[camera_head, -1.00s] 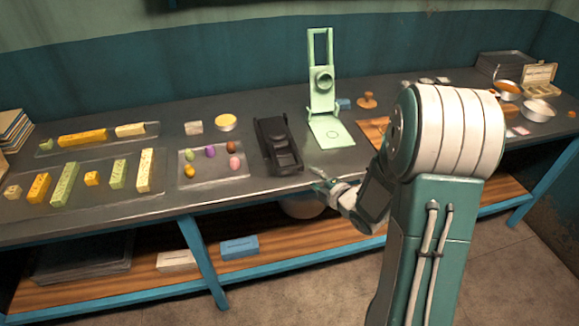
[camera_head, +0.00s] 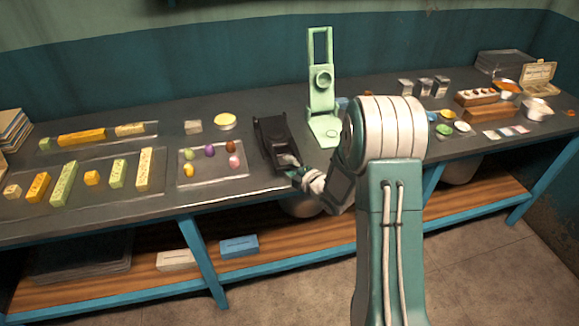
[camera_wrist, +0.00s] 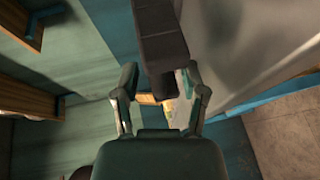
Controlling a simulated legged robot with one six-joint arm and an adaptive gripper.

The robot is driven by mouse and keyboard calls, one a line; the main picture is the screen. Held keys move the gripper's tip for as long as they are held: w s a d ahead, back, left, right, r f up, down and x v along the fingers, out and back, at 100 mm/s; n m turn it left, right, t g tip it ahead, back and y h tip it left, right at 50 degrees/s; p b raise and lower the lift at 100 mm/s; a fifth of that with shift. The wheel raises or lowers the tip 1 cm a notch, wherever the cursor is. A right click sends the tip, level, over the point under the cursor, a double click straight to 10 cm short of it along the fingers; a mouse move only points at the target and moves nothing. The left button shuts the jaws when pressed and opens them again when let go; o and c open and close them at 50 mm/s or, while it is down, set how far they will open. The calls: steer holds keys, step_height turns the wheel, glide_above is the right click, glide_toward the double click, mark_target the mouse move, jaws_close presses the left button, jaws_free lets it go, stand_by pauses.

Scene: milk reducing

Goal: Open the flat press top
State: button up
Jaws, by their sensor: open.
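The black flat press (camera_head: 270,132) lies on the dark counter in the middle of the head view. Its top appears to be down. In the wrist view a dark block, probably the front part of this press (camera_wrist: 158,35), reaches down from the upper edge. My gripper (camera_head: 292,172) is at the near end of the press, at the counter's front edge. In the wrist view my gripper (camera_wrist: 160,88) has its two fingers apart, with the end of the dark block between or just beyond their tips. I cannot tell whether they touch it.
A pale green press (camera_head: 322,100) stands upright behind and right of the black press. A tray of coloured egg-shaped pieces (camera_head: 210,178) lies close on the left. Bars on trays lie further left. Boxes (camera_head: 488,110) and bowls stand at the right.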

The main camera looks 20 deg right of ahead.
steer(key=shift+w, duration=0.1)
jaws_close()
